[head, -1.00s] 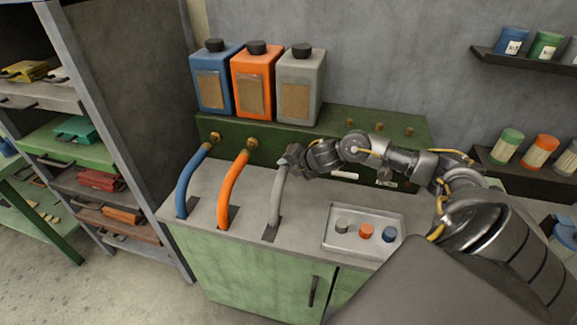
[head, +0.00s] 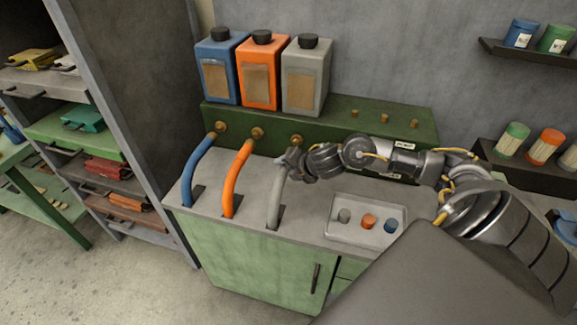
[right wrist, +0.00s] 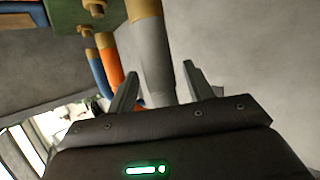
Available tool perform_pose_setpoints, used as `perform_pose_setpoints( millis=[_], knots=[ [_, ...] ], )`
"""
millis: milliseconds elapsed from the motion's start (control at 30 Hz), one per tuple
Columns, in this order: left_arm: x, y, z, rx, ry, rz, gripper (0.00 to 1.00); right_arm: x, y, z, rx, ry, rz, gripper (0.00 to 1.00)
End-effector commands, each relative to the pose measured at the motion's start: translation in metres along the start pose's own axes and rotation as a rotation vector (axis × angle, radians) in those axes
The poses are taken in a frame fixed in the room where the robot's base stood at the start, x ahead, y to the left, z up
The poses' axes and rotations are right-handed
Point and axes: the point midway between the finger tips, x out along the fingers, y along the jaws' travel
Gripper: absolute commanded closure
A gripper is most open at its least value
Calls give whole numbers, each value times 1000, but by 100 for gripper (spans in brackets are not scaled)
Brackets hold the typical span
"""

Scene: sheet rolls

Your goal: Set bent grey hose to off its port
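The bent grey hose (head: 274,205) rises from a slot in the worktop, and its upper end is by my right gripper (head: 285,163). In the right wrist view the grey hose (right wrist: 151,55) has a tan end at the top edge. It passes between the fingers of my right gripper (right wrist: 160,70), close to the left finger, with a visible gap at the right one. The fingers look apart. A brass port (head: 296,140) on the green block shows bare just above the gripper, apart from the hose. My left gripper is out of view.
A blue hose (head: 194,172) and an orange hose (head: 234,178) reach up to brass ports at left. Blue, orange and grey canisters (head: 305,80) stand behind. A tray (head: 355,238) with grey, orange and blue knobs lies at right.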

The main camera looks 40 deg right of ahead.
Motion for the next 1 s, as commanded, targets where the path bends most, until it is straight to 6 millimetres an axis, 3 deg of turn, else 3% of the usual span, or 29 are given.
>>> perform_pose_setpoints(
  millis=[367, 800, 1000],
  knots=[
    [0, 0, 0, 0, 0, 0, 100, -6, 1, 3, -2, -5, 1, 46],
    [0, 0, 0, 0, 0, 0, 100, -85, 0, 1, -6, -4, 0, 46],
    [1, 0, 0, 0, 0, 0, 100, -105, 0, 1, -1, -4, 0, 46]
  ],
)
